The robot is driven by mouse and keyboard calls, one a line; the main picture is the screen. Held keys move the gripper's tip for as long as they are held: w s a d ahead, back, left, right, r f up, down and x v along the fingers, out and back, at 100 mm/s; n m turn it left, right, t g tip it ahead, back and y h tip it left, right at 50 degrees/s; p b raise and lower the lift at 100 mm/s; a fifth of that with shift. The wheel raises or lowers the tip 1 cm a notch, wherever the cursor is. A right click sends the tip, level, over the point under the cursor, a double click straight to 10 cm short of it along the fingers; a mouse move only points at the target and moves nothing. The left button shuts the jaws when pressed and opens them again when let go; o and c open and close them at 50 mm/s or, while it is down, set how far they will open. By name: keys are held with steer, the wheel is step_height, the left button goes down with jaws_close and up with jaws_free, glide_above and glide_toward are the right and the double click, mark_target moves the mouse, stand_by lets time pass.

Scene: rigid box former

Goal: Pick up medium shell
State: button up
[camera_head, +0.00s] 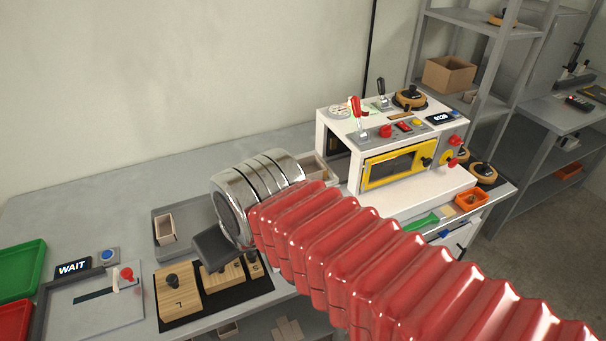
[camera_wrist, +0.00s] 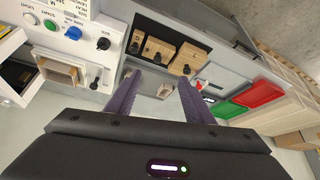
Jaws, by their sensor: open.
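A small open-topped cardboard shell (camera_head: 165,229) stands in a shallow grey tray (camera_head: 160,252) on the bench. In the wrist view a small pale shell (camera_wrist: 165,91) shows between my fingers, beyond and apart from them. My gripper (camera_wrist: 159,77) is open and empty, its two dark fingers spread. In the head view its dark body is above the wooden blocks, and its fingertips are hard to make out. Another, larger-looking open box (camera_wrist: 62,73) stands beside the machine; it is partly hidden behind my arm in the head view. I cannot tell which shell is the medium one.
Wooden blocks with black knobs (camera_head: 179,292) lie on a dark mat. A white machine with a yellow-framed window (camera_head: 398,166) stands to the right. A WAIT sign (camera_head: 73,268), a plate with a red knob and green (camera_head: 22,268) and red trays are at left.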

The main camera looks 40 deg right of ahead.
mark_target(305, 164)
steer(key=o, duration=0.9)
steer(key=w+d+r+m, duration=0.1)
steer(key=w+d+r, duration=0.1)
steer(key=w+d, duration=0.6)
steer(key=shift+w+r+g+h, duration=0.25)
steer(key=shift+g+h, duration=0.05)
steer(key=o, duration=0.4)
steer(key=shift+m, duration=0.4)
steer(key=w+d, duration=0.1)
steer(key=d, duration=0.1)
steer(key=w+d, duration=0.2)
steer(key=d, duration=0.1)
steer(key=w+d, duration=0.2)
steer(key=shift+w+d, duration=0.2)
steer(key=shift+d, duration=0.2)
steer(key=shift+m+g+h, duration=0.3)
steer(key=shift+m+g, duration=0.1)
steer(key=shift+m, duration=0.3)
steer(key=w+d+f, duration=0.1)
steer(key=d, duration=0.5)
steer(key=w+d+f, duration=0.2)
steer(key=d, duration=0.5)
steer(key=w+d+f, duration=0.1)
steer(key=w+d, duration=0.1)
steer(key=d, duration=0.5)
steer(key=shift+f, duration=0.35)
steer(key=shift+f, duration=0.15)
